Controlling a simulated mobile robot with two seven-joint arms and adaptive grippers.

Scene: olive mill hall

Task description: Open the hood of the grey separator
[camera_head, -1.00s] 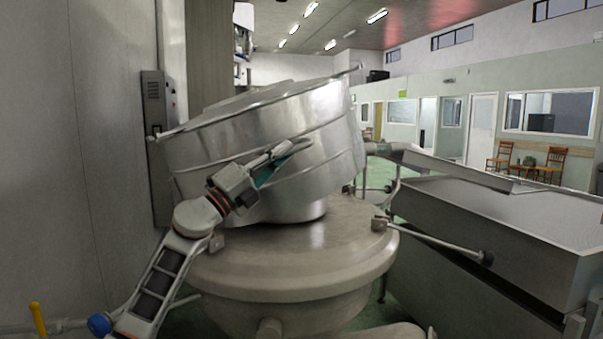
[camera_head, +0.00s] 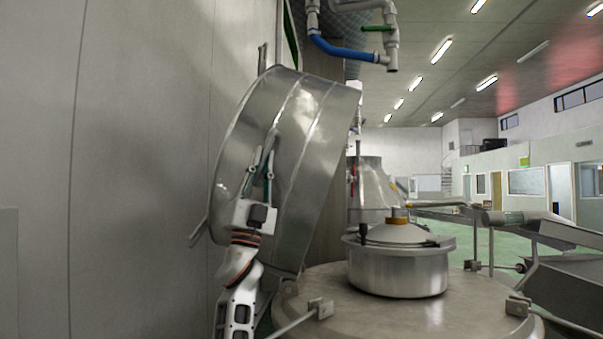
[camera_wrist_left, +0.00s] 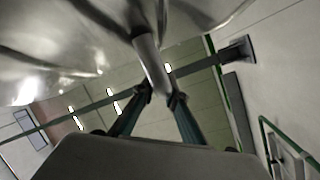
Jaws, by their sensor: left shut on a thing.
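The hood (camera_head: 293,150) of the grey separator is a large shiny metal drum. It stands tilted steeply up at the left of the separator's round base (camera_head: 400,315). The inner metal bowl (camera_head: 398,268), with a domed top, shows uncovered on the base. My left gripper (camera_head: 268,155) is in front of the hood's side in the head view. In the left wrist view the left gripper (camera_wrist_left: 160,98) is shut on a metal bar handle (camera_wrist_left: 150,62) beside the hood's curved metal (camera_wrist_left: 60,45). My right gripper is not in view.
A grey wall (camera_head: 140,160) stands close on the left of the hood. Pipes with a blue section (camera_head: 345,50) hang above. A metal trough (camera_head: 570,285) lies at the right. Green floor shows behind.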

